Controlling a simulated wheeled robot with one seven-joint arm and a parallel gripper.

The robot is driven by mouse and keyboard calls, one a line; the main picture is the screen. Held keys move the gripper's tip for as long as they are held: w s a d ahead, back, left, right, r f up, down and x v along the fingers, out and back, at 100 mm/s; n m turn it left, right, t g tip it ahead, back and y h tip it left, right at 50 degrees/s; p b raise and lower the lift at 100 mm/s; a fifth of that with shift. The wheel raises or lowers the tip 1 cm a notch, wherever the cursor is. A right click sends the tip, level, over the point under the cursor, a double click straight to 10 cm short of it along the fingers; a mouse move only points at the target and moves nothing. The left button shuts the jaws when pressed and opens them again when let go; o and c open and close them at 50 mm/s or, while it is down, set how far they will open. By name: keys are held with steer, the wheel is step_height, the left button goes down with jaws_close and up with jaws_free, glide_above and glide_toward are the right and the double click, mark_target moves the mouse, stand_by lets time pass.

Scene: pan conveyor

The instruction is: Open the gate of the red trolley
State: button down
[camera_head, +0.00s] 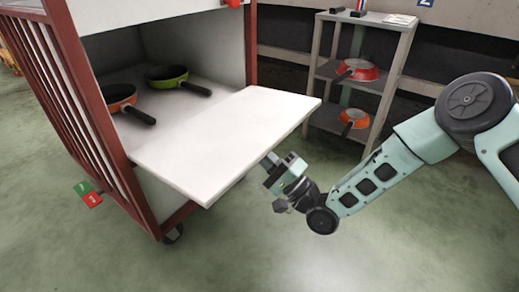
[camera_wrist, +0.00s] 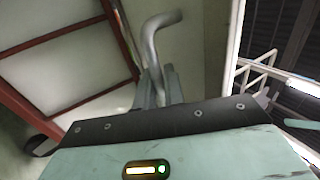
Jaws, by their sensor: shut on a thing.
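The red trolley (camera_head: 118,150) stands at the left in the head view, with a red slatted frame and white inner walls. Its white gate (camera_head: 235,135) is swung down and sticks out roughly level from the front. My gripper (camera_head: 269,163) is at the gate's outer edge, low on the right side, where the gate partly hides the fingertips. In the wrist view a bent grey metal handle (camera_wrist: 150,42) runs down to my gripper (camera_wrist: 157,84), which is shut on it. The exact grip point on the handle is partly hidden.
An orange pan (camera_head: 120,97) and a green pan (camera_head: 168,76) lie inside the trolley. A grey shelf (camera_head: 392,60) with two red-orange pans stands behind my arm. A green and red block (camera_head: 88,194) shows by the trolley's left side. The front floor is clear.

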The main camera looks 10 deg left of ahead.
steer(key=c, duration=1.6)
jaws_free()
steer(key=shift+r, duration=0.1)
steer(key=shift+c, duration=0.2)
steer(key=p+v, duration=0.6)
steer(key=v, duration=1.1)
steer(key=shift+s+d+f, duration=0.2)
steer(key=shift+f, duration=0.05)
